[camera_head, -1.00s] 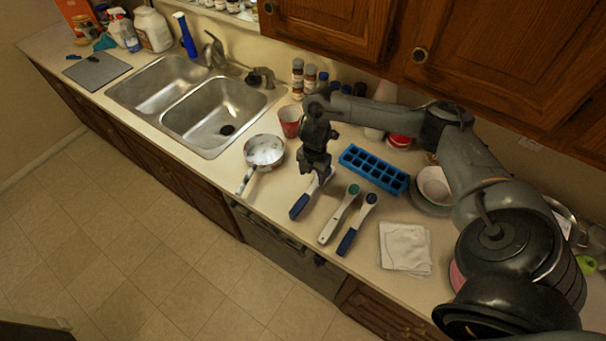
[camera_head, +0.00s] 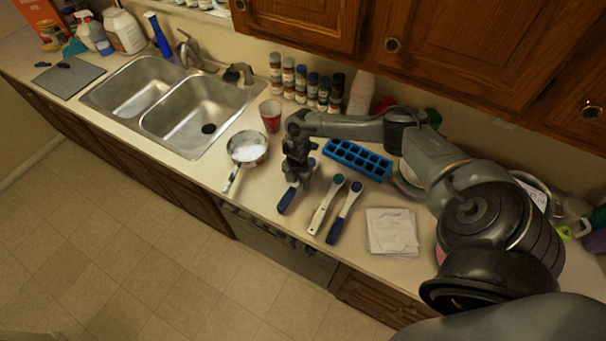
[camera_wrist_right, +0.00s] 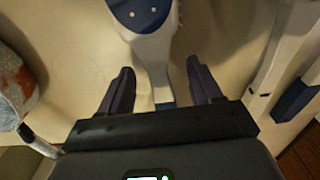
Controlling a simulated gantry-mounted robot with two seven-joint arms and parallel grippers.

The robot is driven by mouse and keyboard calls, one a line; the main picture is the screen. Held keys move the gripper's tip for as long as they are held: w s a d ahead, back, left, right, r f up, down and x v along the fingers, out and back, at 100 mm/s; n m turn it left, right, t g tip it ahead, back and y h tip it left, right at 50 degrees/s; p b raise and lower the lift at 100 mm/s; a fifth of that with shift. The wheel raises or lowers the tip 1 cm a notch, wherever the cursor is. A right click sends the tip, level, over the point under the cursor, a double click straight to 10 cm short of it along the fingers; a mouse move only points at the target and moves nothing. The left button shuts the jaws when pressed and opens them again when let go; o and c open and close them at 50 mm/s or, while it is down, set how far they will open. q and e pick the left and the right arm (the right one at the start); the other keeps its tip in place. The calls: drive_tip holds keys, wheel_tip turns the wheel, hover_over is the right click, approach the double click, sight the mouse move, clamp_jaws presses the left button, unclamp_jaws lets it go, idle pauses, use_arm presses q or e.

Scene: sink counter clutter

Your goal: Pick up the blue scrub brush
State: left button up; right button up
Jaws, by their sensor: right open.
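A scrub brush with a blue handle (camera_head: 286,200) lies on the counter under my right gripper (camera_head: 295,180), which hides much of it in the head view. In the right wrist view its blue head (camera_wrist_right: 142,12) is at the top and its white neck (camera_wrist_right: 152,52) runs down between the two open fingers of my right gripper (camera_wrist_right: 160,84). There is a gap on each side of the neck. Another brush with a blue handle (camera_head: 336,231) lies to the right. My left gripper is not in view.
A white-handled brush with a green head (camera_head: 327,207) lies between the two blue-handled ones. A saucepan (camera_head: 247,149) and red cup (camera_head: 270,115) stand left. A blue ice tray (camera_head: 358,159) lies behind, a folded cloth (camera_head: 392,231) right. The sink (camera_head: 190,115) is farther left.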

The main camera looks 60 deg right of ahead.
drive_tip(key=shift+f, duration=0.25)
drive_tip(key=shift+c, duration=0.3)
drive_tip(key=c, duration=1)
drive_tip(key=shift+r, duration=0.1)
